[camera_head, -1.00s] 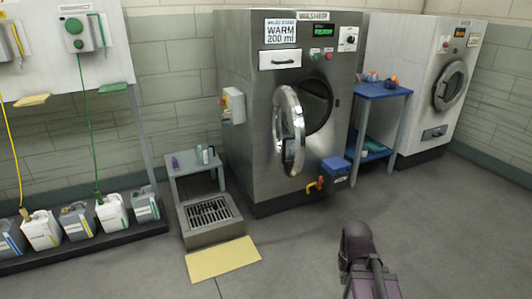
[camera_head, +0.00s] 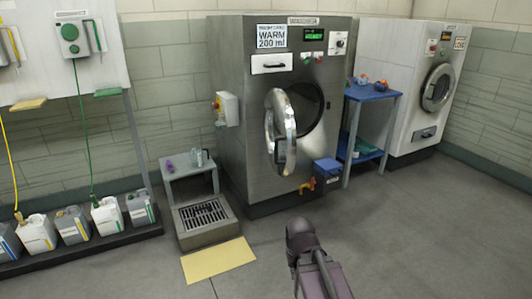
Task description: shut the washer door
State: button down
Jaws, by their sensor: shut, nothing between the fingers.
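The grey metal washer (camera_head: 250,165) stands at the middle back, under a sign reading WASHER. Its round chrome-rimmed door (camera_head: 273,141) is open, swung out toward me to the left of the dark drum opening (camera_head: 307,104). The door's rim covers the left part of the opening. A dark part of my arm rises at the bottom, on the floor side in front of the washer and well apart from the door. My gripper's fingers do not show.
A drain box (camera_head: 204,222) and yellow mat (camera_head: 218,259) lie at the washer's front left, beside a small grey table (camera_head: 190,170). A blue box (camera_head: 328,169) and orange pipe sit low at its front. A blue shelf stand (camera_head: 373,93) is right. Floor in front is open.

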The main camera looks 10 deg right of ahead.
aim_at(277, 99)
jog(key=z, duration=0.05)
jog(key=i, duration=1)
jog(key=u, duration=0.05)
